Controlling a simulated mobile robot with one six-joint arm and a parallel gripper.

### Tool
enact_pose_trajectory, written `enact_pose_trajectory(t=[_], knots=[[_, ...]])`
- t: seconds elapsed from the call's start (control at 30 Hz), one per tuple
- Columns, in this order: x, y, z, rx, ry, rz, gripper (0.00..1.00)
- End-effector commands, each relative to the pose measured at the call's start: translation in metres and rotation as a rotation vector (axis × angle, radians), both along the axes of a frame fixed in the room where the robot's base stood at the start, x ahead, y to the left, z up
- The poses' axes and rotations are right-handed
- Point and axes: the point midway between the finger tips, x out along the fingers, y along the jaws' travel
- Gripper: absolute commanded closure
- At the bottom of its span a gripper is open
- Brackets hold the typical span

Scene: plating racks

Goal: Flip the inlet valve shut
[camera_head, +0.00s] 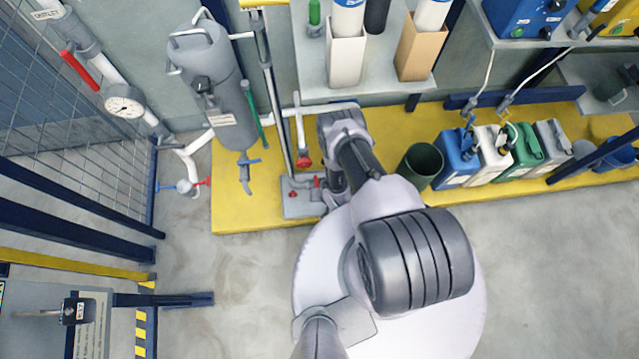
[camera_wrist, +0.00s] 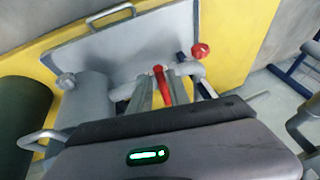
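A red lever handle (camera_wrist: 163,87) stands between the two grey fingers of my gripper (camera_wrist: 159,91) in the wrist view. The fingers lie close on either side of it; whether they press on it or only flank it I cannot tell. It sits on a grey fitting with a base plate (camera_wrist: 130,55). In the head view a small red handle (camera_head: 316,182) shows on the grey pump base (camera_head: 300,207), next to my wrist. My arm hides my fingertips there. No label marks which valve is the inlet.
A red knob (camera_wrist: 201,50) is just right of my fingers. A red-handled valve (camera_head: 303,160) hangs on a pipe above the base. A dark green bin (camera_head: 421,165) and several jerrycans (camera_head: 457,159) stand to the right. A grey tank (camera_head: 210,85) is left. The front floor is clear.

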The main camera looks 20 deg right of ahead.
Motion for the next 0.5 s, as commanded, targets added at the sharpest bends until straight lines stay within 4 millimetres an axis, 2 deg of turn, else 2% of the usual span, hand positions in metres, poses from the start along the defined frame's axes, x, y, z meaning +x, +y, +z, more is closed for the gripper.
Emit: enact_pose_trajectory(t=[0.37, 0.5], knots=[[-0.001, 0.000, 0.002, 0.001, 0.002, 0.002, 0.65], [-0.010, -0.001, 0.026, 0.001, 0.003, 0.000, 0.65]])
